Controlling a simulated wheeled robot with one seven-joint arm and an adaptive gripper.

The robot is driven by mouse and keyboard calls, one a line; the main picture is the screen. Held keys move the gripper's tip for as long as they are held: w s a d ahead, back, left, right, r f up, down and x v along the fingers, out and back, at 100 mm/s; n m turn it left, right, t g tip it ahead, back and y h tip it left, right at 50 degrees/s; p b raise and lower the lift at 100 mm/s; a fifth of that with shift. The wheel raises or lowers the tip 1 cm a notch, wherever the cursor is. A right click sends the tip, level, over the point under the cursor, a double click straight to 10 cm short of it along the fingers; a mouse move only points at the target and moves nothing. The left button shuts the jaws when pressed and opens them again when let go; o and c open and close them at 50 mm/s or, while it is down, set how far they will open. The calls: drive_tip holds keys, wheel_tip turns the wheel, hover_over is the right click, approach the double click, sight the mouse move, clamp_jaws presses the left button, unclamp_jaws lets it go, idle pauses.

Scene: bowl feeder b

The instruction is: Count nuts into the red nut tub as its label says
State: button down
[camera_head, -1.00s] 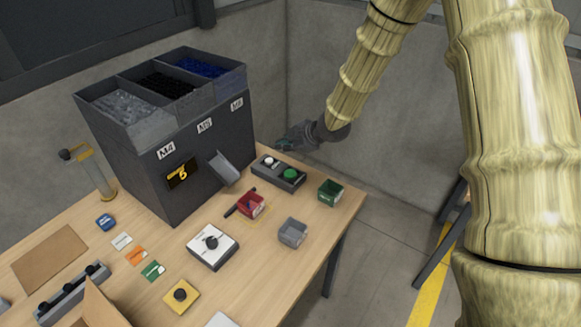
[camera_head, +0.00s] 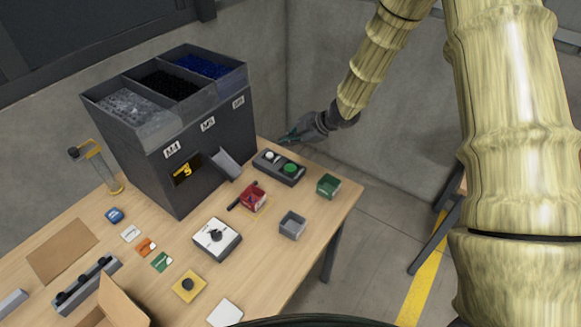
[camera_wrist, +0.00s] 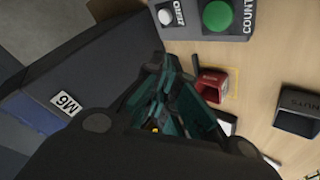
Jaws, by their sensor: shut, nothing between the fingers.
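The red nut tub (camera_head: 254,204) stands on the table in front of the dark feeder (camera_head: 185,150), with a dark bar beside it; it also shows in the wrist view (camera_wrist: 212,85). Its label is too small to read. The feeder has bins marked M4, M5 and M6, a chute (camera_head: 228,164) and a small yellow-lit display (camera_head: 186,169). A button box (camera_head: 281,167) has a white ZERO button (camera_wrist: 166,17) and a green COUNT button (camera_wrist: 217,16). My gripper (camera_head: 287,138) is shut and empty, above and behind the button box.
A green tub (camera_head: 328,185) and a grey tub (camera_head: 292,225), marked NUTS in the wrist view (camera_wrist: 297,112), stand near the right edge. A white dial box (camera_head: 217,238), yellow button box (camera_head: 188,287) and coloured cards are nearer. An open carton stands at bottom left.

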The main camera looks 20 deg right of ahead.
drive_tip(key=shift+f, duration=0.1)
drive_tip(key=b, duration=0.6)
hover_over(289, 169)
wheel_tip(289, 169, down, 6)
drive_tip(key=shift+f, duration=0.2)
drive_tip(key=shift+f+b, duration=0.4)
drive_tip(key=shift+f, duration=0.7)
drive_tip(key=shift+f, duration=0.1)
drive_tip(key=shift+f, duration=0.3)
drive_tip(key=shift+f+b, duration=0.35)
drive_tip(key=shift+f, duration=0.1)
idle(1.3)
drive_tip(key=shift+r, duration=0.1)
drive_tip(key=shift+r+p, duration=0.8)
